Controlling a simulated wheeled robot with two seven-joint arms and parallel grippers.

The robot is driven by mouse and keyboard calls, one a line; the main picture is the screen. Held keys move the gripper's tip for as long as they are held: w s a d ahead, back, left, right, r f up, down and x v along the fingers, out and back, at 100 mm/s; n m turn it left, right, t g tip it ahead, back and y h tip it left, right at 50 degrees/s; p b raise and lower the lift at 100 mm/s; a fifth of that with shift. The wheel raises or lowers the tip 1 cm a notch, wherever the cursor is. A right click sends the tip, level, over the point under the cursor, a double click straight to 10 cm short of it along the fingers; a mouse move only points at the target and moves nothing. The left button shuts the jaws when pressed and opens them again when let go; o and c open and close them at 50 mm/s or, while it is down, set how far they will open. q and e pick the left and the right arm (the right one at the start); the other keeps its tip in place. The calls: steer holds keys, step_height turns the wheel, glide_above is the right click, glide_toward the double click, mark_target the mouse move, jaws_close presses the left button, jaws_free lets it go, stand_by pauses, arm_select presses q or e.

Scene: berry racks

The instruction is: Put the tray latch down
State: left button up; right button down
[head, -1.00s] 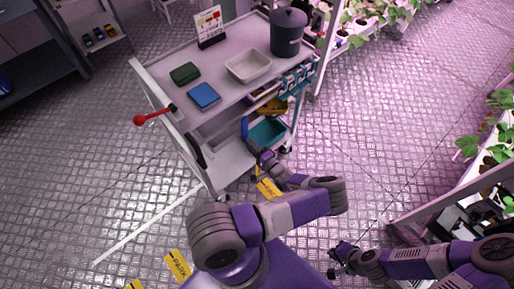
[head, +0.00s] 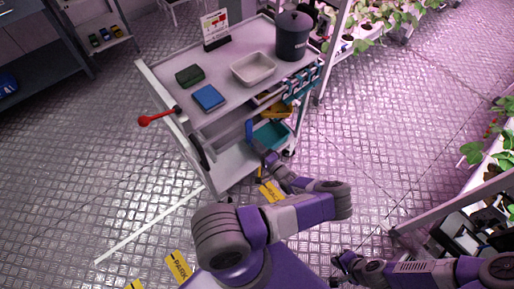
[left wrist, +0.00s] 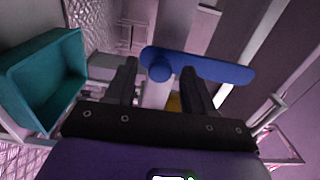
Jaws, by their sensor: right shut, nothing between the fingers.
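A blue lever (head: 249,131), which looks like the tray latch, stands at the near end of the cart's lower level, just left of a teal tray (head: 270,135). In the left wrist view the blue lever (left wrist: 215,70) lies across the picture just beyond my fingertips, with a round blue knob at its left end. The teal tray (left wrist: 45,85) is at the left there. My left gripper (head: 260,150) is open close to the lever, its fingers (left wrist: 160,85) apart; I cannot tell if they touch it. My right gripper (head: 338,264) is shut and empty, low at the right.
The cart top (head: 225,115) holds a green box (head: 189,75), a blue box (head: 208,97), a white tray (head: 253,68) and a dark canister (head: 292,36). A red-knobbed handle (head: 155,117) sticks out left. A plant rack (head: 440,215) stands right.

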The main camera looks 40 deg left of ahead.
arm_select(q)
steer(key=d+p, duration=0.1)
steer(key=d, duration=0.6)
steer(key=shift+s+d, duration=0.25)
steer(key=shift+s, duration=0.2)
